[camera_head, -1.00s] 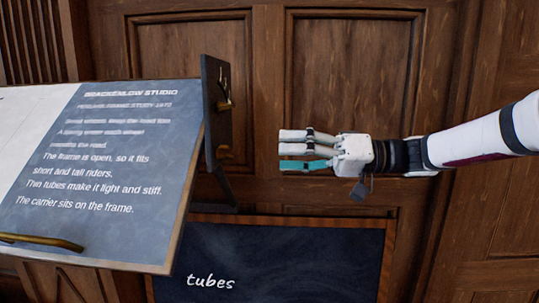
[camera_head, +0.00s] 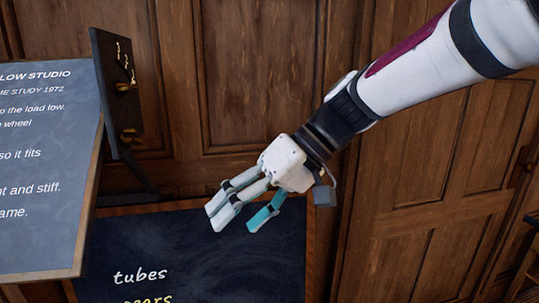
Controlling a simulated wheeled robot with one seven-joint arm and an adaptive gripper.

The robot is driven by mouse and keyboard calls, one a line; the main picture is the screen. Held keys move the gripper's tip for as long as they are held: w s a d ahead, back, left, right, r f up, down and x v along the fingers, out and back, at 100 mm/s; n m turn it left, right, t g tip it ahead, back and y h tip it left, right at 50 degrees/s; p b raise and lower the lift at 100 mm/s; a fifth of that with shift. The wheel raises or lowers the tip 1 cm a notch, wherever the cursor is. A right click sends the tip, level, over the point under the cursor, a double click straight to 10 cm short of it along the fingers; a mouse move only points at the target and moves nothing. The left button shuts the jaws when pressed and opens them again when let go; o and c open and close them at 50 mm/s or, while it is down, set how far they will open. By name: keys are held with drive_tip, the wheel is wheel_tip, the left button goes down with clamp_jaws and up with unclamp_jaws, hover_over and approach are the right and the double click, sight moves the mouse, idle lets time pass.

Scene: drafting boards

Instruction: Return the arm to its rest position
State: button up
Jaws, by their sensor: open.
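My gripper (camera_head: 244,214) is near the middle of the head view, at the end of my white arm (camera_head: 405,75), which comes in from the upper right. The gripper points down and to the left, in front of the upper part of a dark chalkboard. Its white fingers and its teal-tipped finger are spread apart, with nothing between them. I cannot tell how far it is from the chalkboard behind it.
The tilted blue-grey drafting board (camera_head: 45,170) with printed text is at the left. A dark upright panel with brass hooks (camera_head: 118,90) stands at its right edge. The chalkboard (camera_head: 265,275) reads "tubes". Wood panelling (camera_head: 430,190) fills the back. A dark piece of furniture (camera_head: 525,270) shows at the right edge.

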drive_tip(key=s+d+f+m+t+h, duration=0.1)
drive_tip(key=s+d+m+t+h, duration=0.1)
drive_tip(key=d, duration=0.6)
drive_tip(key=s+d+f+m+t+h, duration=0.2)
drive_tip(key=s+d+m+h, duration=0.1)
drive_tip(key=s+d, duration=0.4)
drive_tip(key=s+d+f+m+t+h, duration=0.1)
drive_tip(key=s+d+m+t+h, duration=0.1)
drive_tip(key=d, duration=0.6)
drive_tip(key=shift+s+d+f+m+h, duration=0.35)
drive_tip(key=shift+s+h, duration=0.55)
drive_tip(key=shift+s, duration=0.35)
